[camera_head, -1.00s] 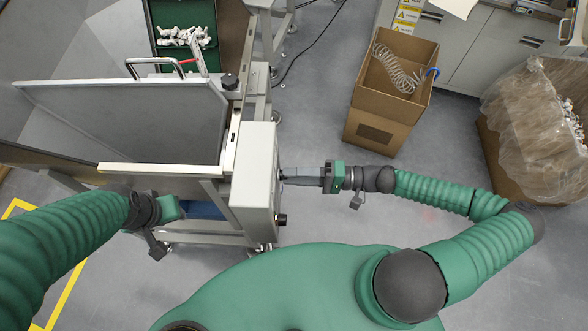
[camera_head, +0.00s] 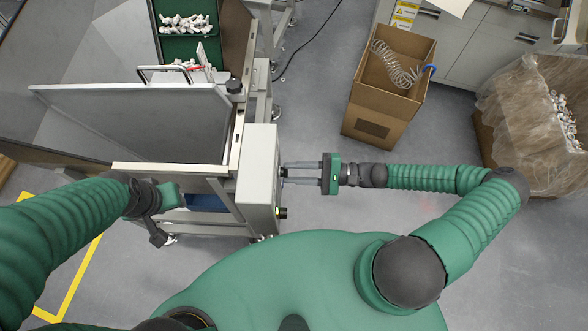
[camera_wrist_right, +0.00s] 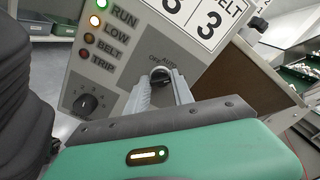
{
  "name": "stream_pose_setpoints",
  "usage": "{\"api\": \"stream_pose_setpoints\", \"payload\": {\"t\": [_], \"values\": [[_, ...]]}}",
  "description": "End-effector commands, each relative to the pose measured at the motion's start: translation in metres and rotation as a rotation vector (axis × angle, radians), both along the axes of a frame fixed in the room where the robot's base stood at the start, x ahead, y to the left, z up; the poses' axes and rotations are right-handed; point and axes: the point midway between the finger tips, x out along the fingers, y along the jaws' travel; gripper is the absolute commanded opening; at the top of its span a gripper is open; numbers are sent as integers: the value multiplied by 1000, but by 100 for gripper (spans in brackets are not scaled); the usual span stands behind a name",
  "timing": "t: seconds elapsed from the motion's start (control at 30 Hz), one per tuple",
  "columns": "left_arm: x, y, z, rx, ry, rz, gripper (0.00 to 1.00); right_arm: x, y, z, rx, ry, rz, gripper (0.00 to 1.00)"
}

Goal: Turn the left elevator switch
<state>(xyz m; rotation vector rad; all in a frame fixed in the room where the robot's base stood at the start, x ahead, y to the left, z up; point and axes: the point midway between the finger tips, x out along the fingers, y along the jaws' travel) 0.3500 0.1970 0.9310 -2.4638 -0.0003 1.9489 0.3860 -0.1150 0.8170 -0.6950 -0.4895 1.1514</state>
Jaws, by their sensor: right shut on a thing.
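The control box (camera_head: 258,175) is a pale grey box on the side of the machine. In the right wrist view its panel (camera_wrist_right: 122,62) carries a dark switch knob (camera_wrist_right: 160,76) with a small "OFF" and "AUTO" label above it. My right gripper (camera_head: 285,173) reaches the panel from the right. Its two fingers sit on either side of the knob and are shut on it, as the right wrist view (camera_wrist_right: 161,88) also shows. My left gripper (camera_head: 170,195) is at the machine's front left; its fingers are hidden.
A second black knob (camera_wrist_right: 88,104) with numbers sits left of the gripped one, below several lamps labelled RUN, LOW, BELT and TRIP. A cardboard box (camera_head: 372,127) with a coil stands behind my right arm. A plastic-lined bin (camera_head: 510,110) is at far right.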

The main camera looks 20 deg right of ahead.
Motion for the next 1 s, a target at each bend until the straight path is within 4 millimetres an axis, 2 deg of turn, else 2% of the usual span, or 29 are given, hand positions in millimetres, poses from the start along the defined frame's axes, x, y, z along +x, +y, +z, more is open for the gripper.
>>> {"api": "stream_pose_setpoints", "payload": {"t": [0.03, 0.57, 0.6, 0.7, 0.73, 1.0], "values": [[0, 0, 1, 0, 0, 0, 36, 0, -2, -5, -9, 15, -4, 0], [0, 0, 1, 0, 0, 0, 36, 0, -1, -6, -1, 36, -4, 0], [0, 0, 1, 0, 0, 0, 36, 0, -1, -6, -1, 35, -3, 34], [0, 0, 1, 0, 0, 0, 36, 0, -1, -5, 2, 33, -3, 47], [0, 0, 1, 0, 0, 0, 36, 0, -1, -4, 2, 33, -2, 51], [0, 0, 2, 0, 0, 0, 36, 0, 0, -2, 6, 30, -1, 51]]}}
